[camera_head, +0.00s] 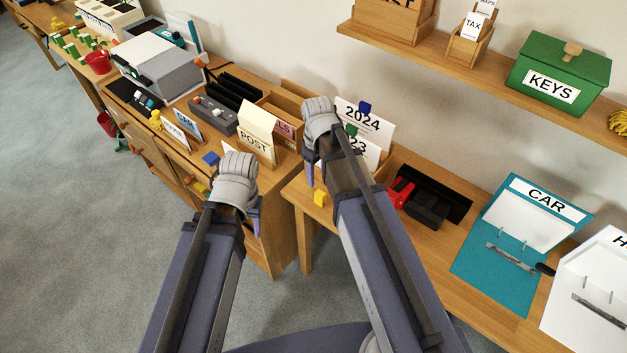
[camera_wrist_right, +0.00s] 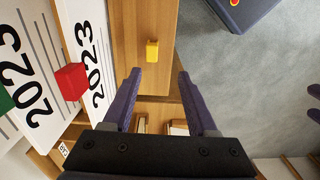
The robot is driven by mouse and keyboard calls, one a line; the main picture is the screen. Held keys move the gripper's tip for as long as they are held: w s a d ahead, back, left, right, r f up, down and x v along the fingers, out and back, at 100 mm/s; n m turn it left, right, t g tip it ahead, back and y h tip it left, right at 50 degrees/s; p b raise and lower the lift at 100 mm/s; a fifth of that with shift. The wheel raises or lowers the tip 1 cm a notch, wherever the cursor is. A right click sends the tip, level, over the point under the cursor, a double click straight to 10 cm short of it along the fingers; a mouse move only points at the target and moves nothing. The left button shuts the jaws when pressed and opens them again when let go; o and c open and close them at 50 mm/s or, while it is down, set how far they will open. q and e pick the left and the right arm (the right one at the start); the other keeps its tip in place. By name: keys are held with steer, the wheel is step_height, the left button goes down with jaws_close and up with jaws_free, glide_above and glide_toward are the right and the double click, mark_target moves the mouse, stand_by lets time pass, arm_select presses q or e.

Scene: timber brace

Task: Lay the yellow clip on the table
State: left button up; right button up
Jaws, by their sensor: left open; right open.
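The yellow clip (camera_head: 320,198) lies on the wooden table near its left front corner. In the right wrist view the yellow clip (camera_wrist_right: 152,50) rests on the bare wood, beyond the fingertips and apart from them. My right gripper (camera_wrist_right: 157,80) is open and empty above the table edge; in the head view its fingers (camera_head: 309,172) show beside the wrist, left of the papers. My left gripper (camera_head: 256,220) is open, in front of the wooden desk, with its fingers partly hidden by the wrist.
Year papers (camera_head: 357,120) stand behind my right gripper with a blue clip (camera_head: 365,108) and a green clip (camera_head: 351,130). A red clip (camera_wrist_right: 70,82) sits on a 2023 paper. A black and red item (camera_head: 402,192) and a CAR folder (camera_head: 480,280) lie to the right.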

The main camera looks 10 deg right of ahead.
steer(key=s+a+m+h, duration=0.1)
steer(key=s+a+m, duration=0.2)
steer(key=s+a, duration=0.6)
steer(key=s, duration=0.4)
steer(key=shift+s+a, duration=0.15)
